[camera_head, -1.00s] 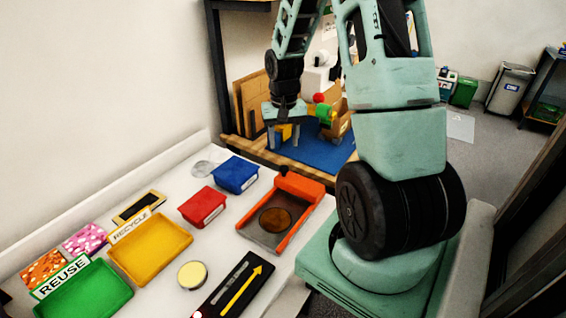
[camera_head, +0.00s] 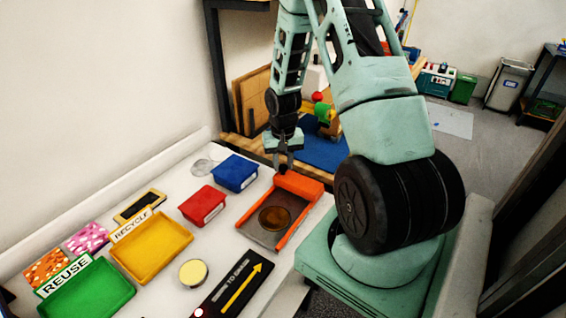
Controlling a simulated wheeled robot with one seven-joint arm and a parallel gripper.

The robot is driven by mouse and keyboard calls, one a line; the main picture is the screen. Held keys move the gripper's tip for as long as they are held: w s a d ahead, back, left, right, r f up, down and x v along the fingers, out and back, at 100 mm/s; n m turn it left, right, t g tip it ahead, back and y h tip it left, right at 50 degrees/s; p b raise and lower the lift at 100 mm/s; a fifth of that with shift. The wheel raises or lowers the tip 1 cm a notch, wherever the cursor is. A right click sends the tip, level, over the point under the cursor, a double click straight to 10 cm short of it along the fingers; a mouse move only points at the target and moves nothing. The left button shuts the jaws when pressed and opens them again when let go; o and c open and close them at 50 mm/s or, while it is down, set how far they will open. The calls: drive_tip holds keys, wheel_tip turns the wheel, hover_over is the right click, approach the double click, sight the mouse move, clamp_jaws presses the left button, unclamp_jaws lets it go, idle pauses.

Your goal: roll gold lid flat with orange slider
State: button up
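A dark gold round lid (camera_head: 274,218) lies on the grey metal bed of the orange slider (camera_head: 297,187). The slider's thick orange bar is at the far end of the bed, and an orange rail (camera_head: 296,229) runs along its right side. My gripper (camera_head: 284,168) points down at the slider's far bar, where a small black knob showed earlier. The fingertips overlap the knob's place, so I cannot tell whether they touch or hold it. The finger gap is too small to read.
Left of the slider are a red bin (camera_head: 203,206) and a blue bin (camera_head: 235,174). A yellow tray (camera_head: 151,246), a green tray (camera_head: 86,296), a pale round tin (camera_head: 193,273) and a black arrow panel (camera_head: 232,288) lie nearer. A wall edges the table's left.

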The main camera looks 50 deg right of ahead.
clamp_jaws()
drive_tip(key=shift+w+d, duration=0.1)
drive_tip(key=shift+d, duration=0.85)
drive_tip(key=o, duration=0.6)
unclamp_jaws()
drive_tip(key=shift+r, duration=0.1)
wheel_tip(320, 180, up, 17)
drive_tip(key=b, duration=0.2)
drive_tip(key=shift+r+b, duration=0.15)
drive_tip(key=shift+b, duration=0.15)
